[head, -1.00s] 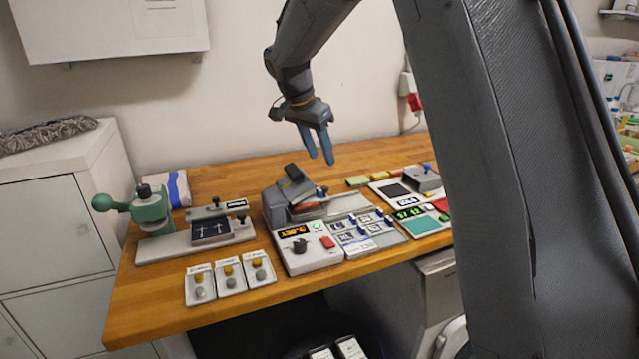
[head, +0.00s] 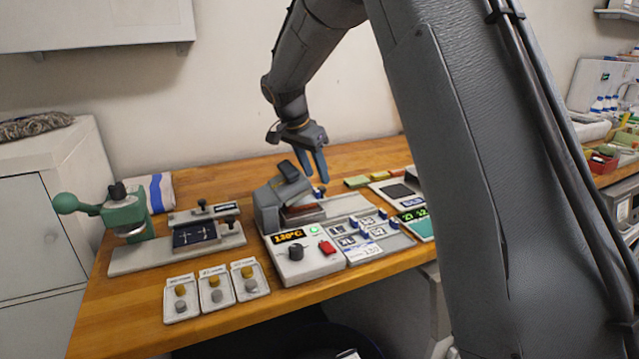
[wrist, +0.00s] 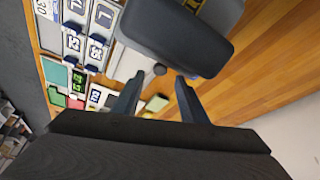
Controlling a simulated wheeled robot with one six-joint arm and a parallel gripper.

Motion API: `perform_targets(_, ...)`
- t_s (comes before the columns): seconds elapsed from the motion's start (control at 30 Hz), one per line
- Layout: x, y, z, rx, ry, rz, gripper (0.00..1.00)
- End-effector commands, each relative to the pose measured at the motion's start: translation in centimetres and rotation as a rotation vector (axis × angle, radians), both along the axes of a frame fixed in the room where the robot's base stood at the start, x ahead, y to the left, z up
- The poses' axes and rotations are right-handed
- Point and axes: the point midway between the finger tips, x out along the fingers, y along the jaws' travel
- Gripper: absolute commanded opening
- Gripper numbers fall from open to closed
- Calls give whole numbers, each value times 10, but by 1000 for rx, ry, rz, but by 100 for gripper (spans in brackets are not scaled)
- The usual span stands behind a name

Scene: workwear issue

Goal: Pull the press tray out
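The heat press (head: 268,208) is a grey unit with a dark handle (head: 287,170), standing on the bench behind a white control box. Its pale grey tray area (head: 345,206) extends to the right, with a reddish pad partly under the press head. A small dark-blue knob (head: 319,191) stands behind the tray. My gripper (head: 318,168) is open and empty, just above that knob. In the wrist view my gripper (wrist: 157,92) has its fingers apart, with a round dark knob (wrist: 159,69) beyond the tips. The press handle (wrist: 180,35) hides much of the press there.
A green hand press (head: 125,213) and a clamp fixture (head: 205,233) stand left.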

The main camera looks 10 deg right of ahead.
Motion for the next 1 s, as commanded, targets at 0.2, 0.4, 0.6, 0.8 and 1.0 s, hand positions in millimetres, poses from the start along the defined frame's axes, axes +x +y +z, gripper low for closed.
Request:
perform_targets(0.2,6,-11,-29,-1,1,-2,39)
perform_targets(0.4,10,-15,-42,0,0,-1,39)
perform_targets(0.6,10,-15,-43,0,0,-1,39)
perform_targets(0.8,10,-15,-43,0,0,-1,17)
perform_targets(1.0,10,-15,-43,0,0,-1,0)
